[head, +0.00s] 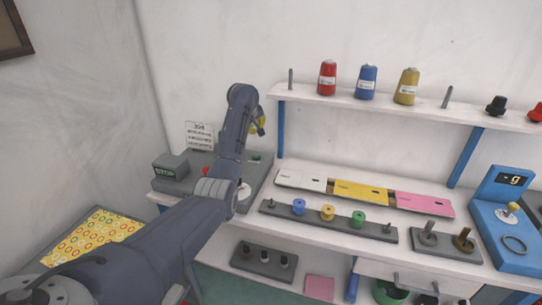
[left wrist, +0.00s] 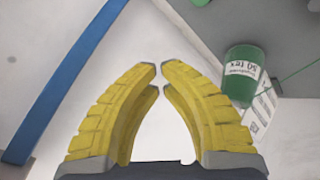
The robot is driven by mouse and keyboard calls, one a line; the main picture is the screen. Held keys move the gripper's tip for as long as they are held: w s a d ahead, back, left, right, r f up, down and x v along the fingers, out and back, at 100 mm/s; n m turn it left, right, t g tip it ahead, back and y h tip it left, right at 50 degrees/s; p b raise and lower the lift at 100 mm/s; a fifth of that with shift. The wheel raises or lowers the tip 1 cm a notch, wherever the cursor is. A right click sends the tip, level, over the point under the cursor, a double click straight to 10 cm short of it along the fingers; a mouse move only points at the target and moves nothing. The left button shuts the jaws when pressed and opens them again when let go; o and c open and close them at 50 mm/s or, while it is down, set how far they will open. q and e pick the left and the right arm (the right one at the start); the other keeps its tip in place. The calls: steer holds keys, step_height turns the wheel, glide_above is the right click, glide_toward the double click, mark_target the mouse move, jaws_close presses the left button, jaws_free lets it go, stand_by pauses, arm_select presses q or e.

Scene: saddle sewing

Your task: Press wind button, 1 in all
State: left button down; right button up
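The winding station is a dark grey base (head: 261,176) at the left end of the bench. It carries a box with a small green-lit display (head: 164,171). A small red part (head: 207,171) and a small green part (head: 255,156) show on it; I cannot tell which is the wind button. My left arm hides much of the station. My left gripper (head: 258,125) is raised above the station's back. In the left wrist view its yellow fingers (left wrist: 160,73) have their tips nearly together, with nothing between them. My right gripper is not in view.
A green thread cone (left wrist: 243,75) with a trailing thread is right of the fingers in the left wrist view. A shelf (head: 430,116) with red, blue and yellow cones stands above the bench. A bobbin rack (head: 344,229) and blue scale (head: 495,230) stand to the right.

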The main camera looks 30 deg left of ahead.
mark_target(256, 156)
arm_select(q)
steer(key=shift+w+n, duration=0.1)
steer(key=shift+n, duration=0.4)
steer(key=shift+d+f, duration=0.1)
steer(key=shift+f, duration=4.3)
steer(key=shift+f, duration=0.15)
steer(key=shift+f, duration=0.3)
steer(key=shift+f, duration=0.55)
steer(key=shift+r, duration=1)
